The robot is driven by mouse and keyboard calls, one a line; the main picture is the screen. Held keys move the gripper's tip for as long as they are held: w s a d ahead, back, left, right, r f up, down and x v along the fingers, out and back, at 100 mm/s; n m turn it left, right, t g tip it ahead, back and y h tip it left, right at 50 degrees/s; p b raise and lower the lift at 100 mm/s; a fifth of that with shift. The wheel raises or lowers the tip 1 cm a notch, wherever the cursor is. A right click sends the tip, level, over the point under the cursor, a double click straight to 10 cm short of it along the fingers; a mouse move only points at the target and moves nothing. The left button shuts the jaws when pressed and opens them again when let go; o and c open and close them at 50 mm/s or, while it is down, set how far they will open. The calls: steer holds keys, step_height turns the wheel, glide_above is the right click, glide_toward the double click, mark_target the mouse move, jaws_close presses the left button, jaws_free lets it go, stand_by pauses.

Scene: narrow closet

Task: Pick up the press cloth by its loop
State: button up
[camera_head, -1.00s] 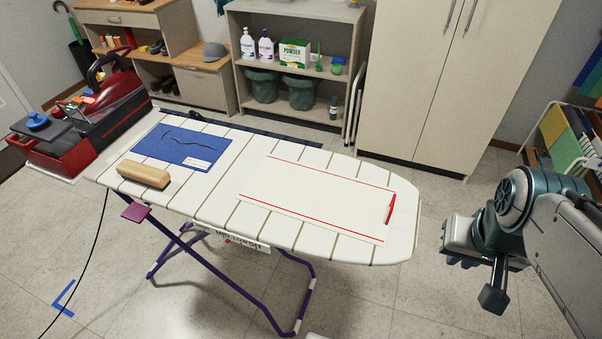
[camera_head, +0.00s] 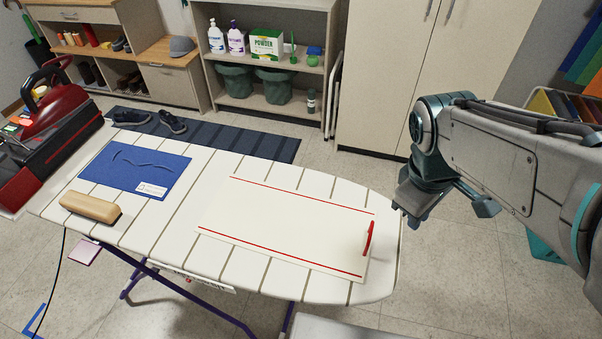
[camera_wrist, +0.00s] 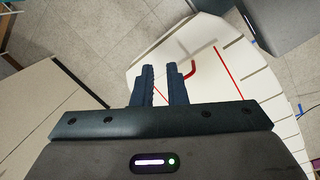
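The press cloth (camera_head: 285,228) is a white sheet with red edge lines, lying flat on the ironing board (camera_head: 150,232). Its red loop (camera_head: 369,239) stands at the cloth's right end, near the board's rounded tip. In the wrist view the red loop (camera_wrist: 191,70) shows just right of the fingers. My gripper (camera_wrist: 162,82) has two dark fingers a small gap apart, with nothing visible between them. In the head view my gripper (camera_head: 402,212) hangs by the board's right tip, partly hidden behind my wrist, right of the loop and apart from it.
A wooden block (camera_head: 90,207) and a blue cloth (camera_head: 136,170) lie on the board's left part. A red steam iron (camera_head: 50,115) stands at the far left. Shelves (camera_head: 270,60) and a tall cabinet (camera_head: 400,75) stand behind. Floor is clear beside the board's tip.

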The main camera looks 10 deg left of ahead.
steer(key=w+a+f+n+g+h, duration=0.1)
steer(key=w+a+n+h, duration=0.35)
steer(key=n, duration=2.05)
glide_toward(372, 225)
steer(key=shift+h, duration=0.35)
steer(key=x, duration=0.6)
steer(key=b+x, duration=0.1)
steer(key=x, duration=0.5)
steer(key=shift+s+a+f, duration=0.15)
steer(key=shift+a+f, duration=0.1)
steer(key=shift+f, duration=0.05)
jaws_close()
steer(key=shift+r, duration=0.1)
